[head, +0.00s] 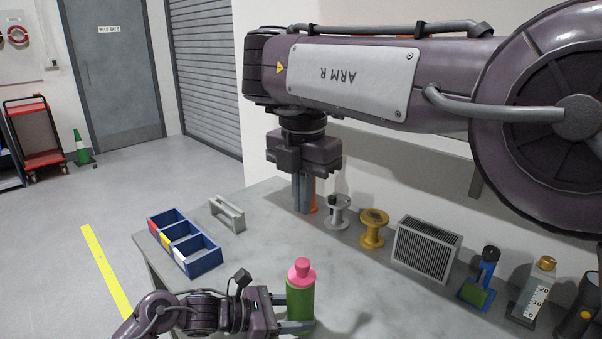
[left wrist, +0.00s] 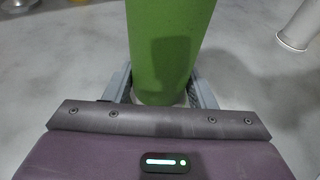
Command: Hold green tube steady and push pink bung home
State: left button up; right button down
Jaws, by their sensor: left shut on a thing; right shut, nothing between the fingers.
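The green tube (head: 300,305) stands upright at the front of the grey table. The pink bung (head: 302,272) sits at the tube's top, with a rounded knob above a wider part; how deep it sits I cannot tell. My left gripper (head: 297,326) is shut on the tube from the left, low on its body. In the left wrist view the green tube (left wrist: 170,45) stands between the two fingers of my left gripper (left wrist: 163,92). My right gripper (head: 303,210) points down, shut and empty, over the table's back, well behind and apart from the bung.
A blue compartment tray (head: 196,262) and a grey handle-shaped block (head: 227,214) lie to the left. Along the back stand a grey spool (head: 337,216), a yellow spool (head: 373,232), a finned grey box (head: 425,250), a blue-and-green item (head: 480,280) and a graduated bottle (head: 537,290). The table's middle is clear.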

pick_arm(q)
jog(key=o, duration=0.8)
jog(key=shift+o, duration=0.2)
